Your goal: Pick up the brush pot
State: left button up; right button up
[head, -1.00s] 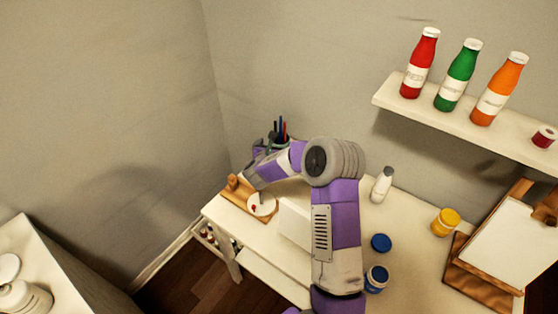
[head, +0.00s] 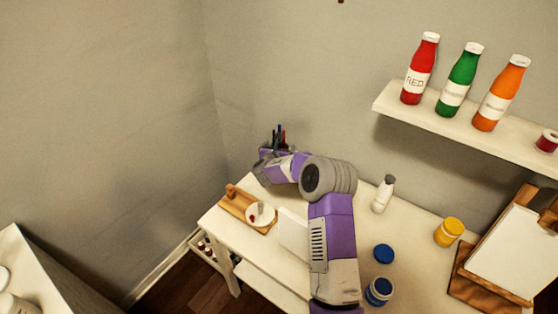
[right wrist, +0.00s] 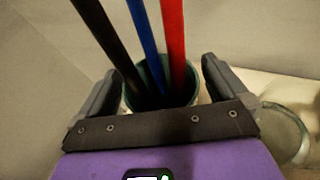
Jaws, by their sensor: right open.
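The brush pot (right wrist: 187,92) is a dark green round pot in the middle of the right wrist view. A black, a blue and a red brush stand in it. In the head view its brushes (head: 277,136) rise behind my right gripper (head: 265,156), at the back left of the table, and the pot itself is mostly hidden. In the right wrist view my right gripper (right wrist: 160,88) is open, with one finger on each side of the pot. I cannot tell whether either finger touches it. My left gripper is not in view.
A clear glass jar (right wrist: 287,133) stands right of the right finger. A wooden board (head: 236,205) with a white dish lies at the table's left end. A white bottle (head: 383,194), blue jars (head: 379,291) and a yellow jar (head: 449,232) stand right of my arm.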

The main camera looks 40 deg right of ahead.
jog(key=c, duration=1.3)
